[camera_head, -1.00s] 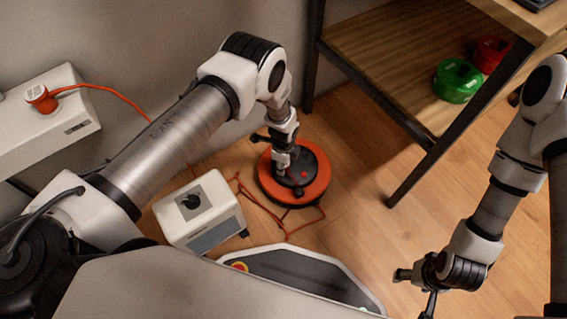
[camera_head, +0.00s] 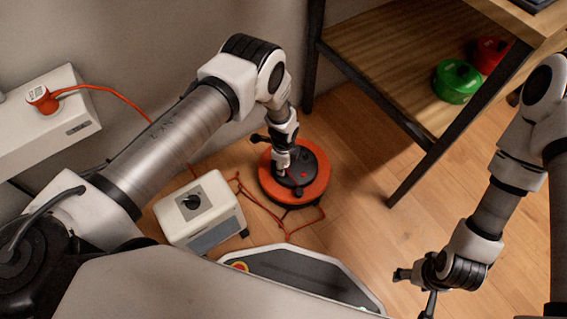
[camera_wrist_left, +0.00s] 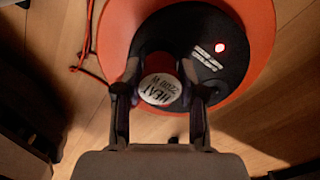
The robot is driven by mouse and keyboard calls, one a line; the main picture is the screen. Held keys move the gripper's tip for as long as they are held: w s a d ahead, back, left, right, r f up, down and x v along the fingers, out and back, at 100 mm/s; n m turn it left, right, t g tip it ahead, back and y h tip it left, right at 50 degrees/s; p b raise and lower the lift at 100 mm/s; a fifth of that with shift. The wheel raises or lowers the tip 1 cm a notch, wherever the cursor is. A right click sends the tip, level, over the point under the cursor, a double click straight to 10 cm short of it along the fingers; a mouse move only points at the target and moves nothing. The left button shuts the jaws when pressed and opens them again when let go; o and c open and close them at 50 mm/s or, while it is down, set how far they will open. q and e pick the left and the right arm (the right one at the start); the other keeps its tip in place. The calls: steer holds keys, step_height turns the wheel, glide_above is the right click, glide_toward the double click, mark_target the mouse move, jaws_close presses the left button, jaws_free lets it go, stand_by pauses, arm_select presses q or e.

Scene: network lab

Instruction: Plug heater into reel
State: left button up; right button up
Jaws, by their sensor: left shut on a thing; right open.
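The reel (camera_head: 318,187) is an orange disc with a black hub, flat on the floor. A red light shows on its hub in the left wrist view (camera_wrist_left: 219,47). My left gripper (camera_head: 283,168) is over the hub, shut on a plug (camera_wrist_left: 160,88) whose pale round end reads "HEAT 2200 W". The plug is against or just above the hub; I cannot tell whether it is seated in a socket. A white box with a black dial (camera_head: 218,222), perhaps the heater, stands left of the reel. My right gripper (camera_head: 415,288) is open and empty at lower right, apart from everything.
An orange plug (camera_head: 42,98) sits in a white wall unit (camera_head: 75,118) at left, with an orange cable running from it. Orange cable lies loose around the reel. A dark-framed shelf (camera_head: 395,70) holds a green reel (camera_head: 456,82) and a red one (camera_head: 490,53). Floor right of the reel is clear.

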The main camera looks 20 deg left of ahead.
arm_select(q)
steer(key=shift+f+b, duration=0.5)
steer(key=shift+f, duration=0.15)
steer(key=o, duration=1.1)
steer(key=shift+o, duration=0.2)
steer(key=shift+r, duration=0.1)
step_height(320, 180, up, 12)
